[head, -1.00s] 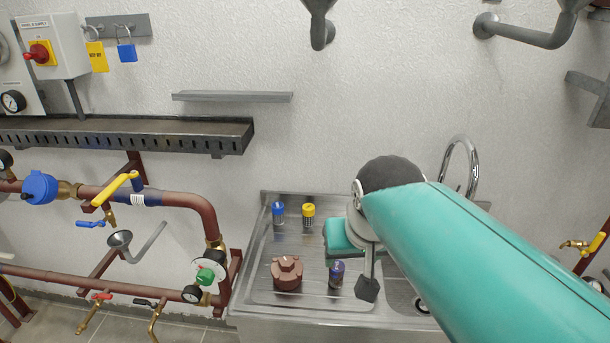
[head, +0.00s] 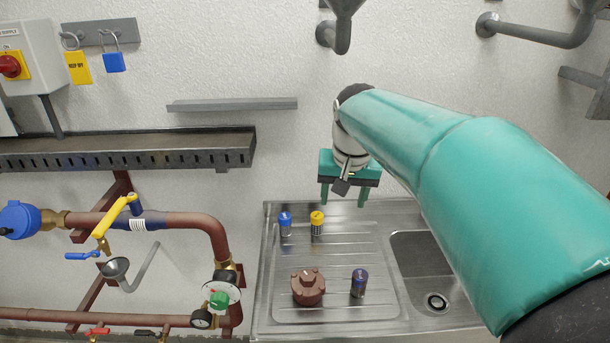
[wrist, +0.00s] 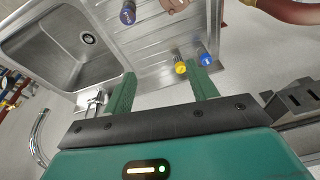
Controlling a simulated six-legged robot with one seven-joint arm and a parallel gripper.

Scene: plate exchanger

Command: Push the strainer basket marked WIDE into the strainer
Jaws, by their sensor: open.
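Three small capped cylinders that look like strainer baskets stand on the drainboard: a blue-capped one (head: 285,222), a yellow-capped one (head: 317,222) and a dark purple one (head: 359,283). I cannot read any mark on them. A brown lobed cap-like part (head: 308,287) sits left of the purple one. I cannot tell for certain which fitting is the strainer. My gripper (head: 343,202) is open and empty, pointing down above the back of the drainboard. In the wrist view, the yellow-capped (wrist: 180,67) and blue-capped (wrist: 204,57) cylinders show near one fingertip.
The steel sink bowl (head: 424,254) lies right of the drainboard. Red-brown pipework (head: 185,221) with valves and a gauge runs along the left. A slotted tray (head: 130,149) and a thin shelf (head: 232,105) are on the wall. A grey funnel pipe hangs above my gripper.

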